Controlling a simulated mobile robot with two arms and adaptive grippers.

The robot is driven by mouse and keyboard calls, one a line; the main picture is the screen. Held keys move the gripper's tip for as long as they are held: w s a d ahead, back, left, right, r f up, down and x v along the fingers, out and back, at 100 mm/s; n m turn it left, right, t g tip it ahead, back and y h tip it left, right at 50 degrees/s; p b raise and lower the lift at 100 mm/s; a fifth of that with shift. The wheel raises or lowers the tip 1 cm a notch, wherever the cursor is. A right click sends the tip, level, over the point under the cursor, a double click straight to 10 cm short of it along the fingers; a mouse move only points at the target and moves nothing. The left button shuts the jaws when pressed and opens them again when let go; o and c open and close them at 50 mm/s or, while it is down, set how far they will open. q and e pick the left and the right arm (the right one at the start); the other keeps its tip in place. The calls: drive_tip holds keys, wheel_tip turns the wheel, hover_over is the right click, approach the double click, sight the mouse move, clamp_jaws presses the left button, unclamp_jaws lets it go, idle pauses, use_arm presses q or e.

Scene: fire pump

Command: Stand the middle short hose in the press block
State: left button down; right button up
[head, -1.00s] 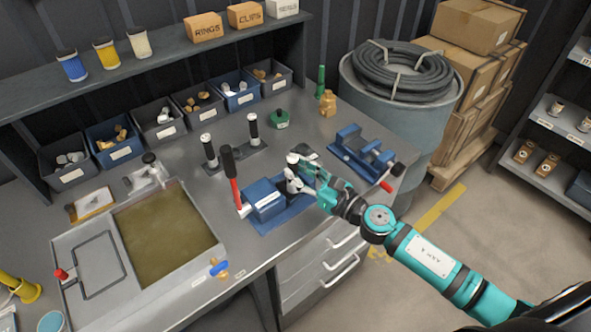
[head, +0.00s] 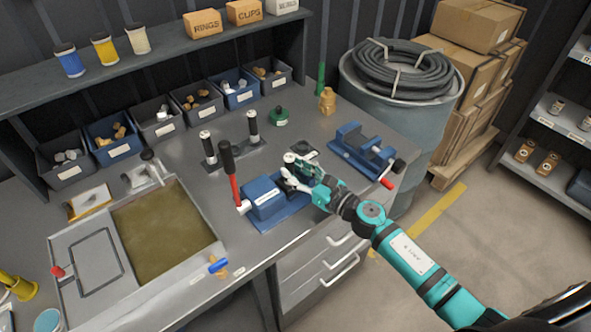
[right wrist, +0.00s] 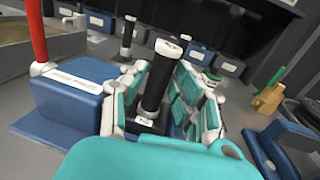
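The press block (head: 264,197) is a blue block on a blue base, with a red lever that has a black grip. My right gripper (head: 298,182) is at its right side. In the right wrist view, its teal and white fingers (right wrist: 158,105) are closed around an upright black hose with white ends (right wrist: 158,78). The hose's white top (head: 290,158) shows in the head view. Whether its lower end is seated in the block (right wrist: 72,98) cannot be told. My left gripper is not in view.
A blue vise (head: 362,150) with a red handle is to the right, and a green-topped fitting (head: 281,117) and brass fitting (head: 327,101) are behind. A shallow tank (head: 165,235) is at left. Parts bins (head: 159,128) line the back. A drum (head: 400,115) stands beyond the bench.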

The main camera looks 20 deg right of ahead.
drive_tip(key=o, duration=0.3)
drive_tip(key=shift+r, duration=0.15)
drive_tip(key=shift+s+d, duration=0.1)
drive_tip(key=shift+s, duration=0.15)
drive_tip(key=b+v, duration=0.3)
drive_tip(key=v, duration=0.8)
drive_tip(key=shift+s+b, duration=0.25)
drive_tip(key=shift+b, duration=0.1)
